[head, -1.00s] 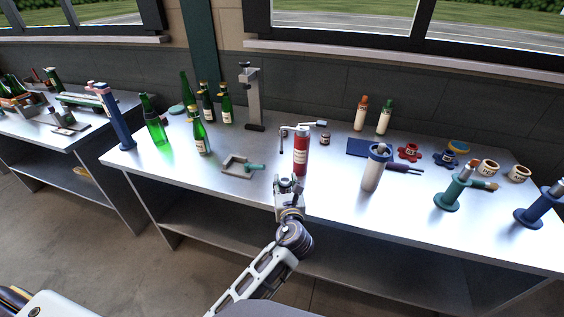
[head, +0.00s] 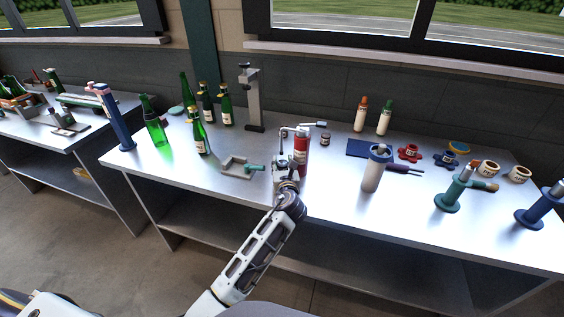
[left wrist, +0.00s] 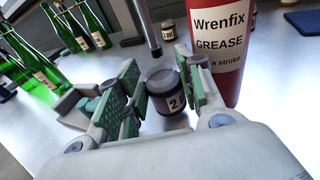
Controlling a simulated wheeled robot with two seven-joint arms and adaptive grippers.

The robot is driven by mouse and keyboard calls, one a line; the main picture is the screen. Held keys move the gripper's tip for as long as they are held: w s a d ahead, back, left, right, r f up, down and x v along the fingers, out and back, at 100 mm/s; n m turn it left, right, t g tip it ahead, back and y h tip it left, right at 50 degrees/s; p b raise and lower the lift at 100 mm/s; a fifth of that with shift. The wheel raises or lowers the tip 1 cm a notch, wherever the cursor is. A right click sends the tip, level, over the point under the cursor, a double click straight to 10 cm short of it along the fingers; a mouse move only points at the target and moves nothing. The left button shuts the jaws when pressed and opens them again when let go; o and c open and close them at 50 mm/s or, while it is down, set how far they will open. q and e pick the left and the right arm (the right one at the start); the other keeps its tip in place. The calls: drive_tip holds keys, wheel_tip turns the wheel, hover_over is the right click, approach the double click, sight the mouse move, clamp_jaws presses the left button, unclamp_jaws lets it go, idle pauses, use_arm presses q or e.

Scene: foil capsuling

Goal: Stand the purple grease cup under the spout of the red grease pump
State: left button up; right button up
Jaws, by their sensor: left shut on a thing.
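The red grease pump (head: 303,155) stands upright on the metal bench; its label reads "GREASE" in the left wrist view (left wrist: 217,45). Its thin spout (head: 283,133) hangs down on its left side; the lower end also shows in the left wrist view (left wrist: 148,28). My left gripper (head: 284,170) is beside the pump's lower left side, and its green-padded fingers (left wrist: 160,98) are shut on a small purplish cup (left wrist: 166,80) with a white label. The cup is upright, on the near side of the spout. Whether its base touches the bench is hidden. My right gripper is out of view.
A small jar (head: 325,139) stands behind the pump. Bare bench lies in front of the pump.

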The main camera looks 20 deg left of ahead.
sight(282, 161)
use_arm(q)
drive_tip(key=shift+w+a, duration=0.15)
drive_tip(key=shift+w, duration=0.2)
drive_tip(key=shift+r+x, duration=0.2)
drive_tip(key=shift+x, duration=1.25)
drive_tip(key=shift+w+f, duration=0.2)
drive_tip(key=shift+f, duration=0.1)
drive_tip(key=shift+f+b, duration=0.3)
drive_tip(key=shift+f, duration=0.25)
drive_tip(key=o, duration=0.6)
drive_tip(key=shift+o, duration=0.9)
drive_tip(key=shift+s, duration=0.2)
drive_tip(key=shift+s+d+r, duration=0.2)
drive_tip(key=shift+s+d, duration=0.05)
drive_tip(key=shift+s, duration=0.25)
drive_tip(key=v, duration=0.6)
drive_tip(key=shift+p, duration=0.35)
drive_tip(key=v, duration=0.2)
drive_tip(key=shift+s+d, duration=0.1)
drive_tip(key=shift+s, duration=0.3)
drive_tip(key=shift+v, duration=0.85)
drive_tip(key=shift+r, duration=0.1)
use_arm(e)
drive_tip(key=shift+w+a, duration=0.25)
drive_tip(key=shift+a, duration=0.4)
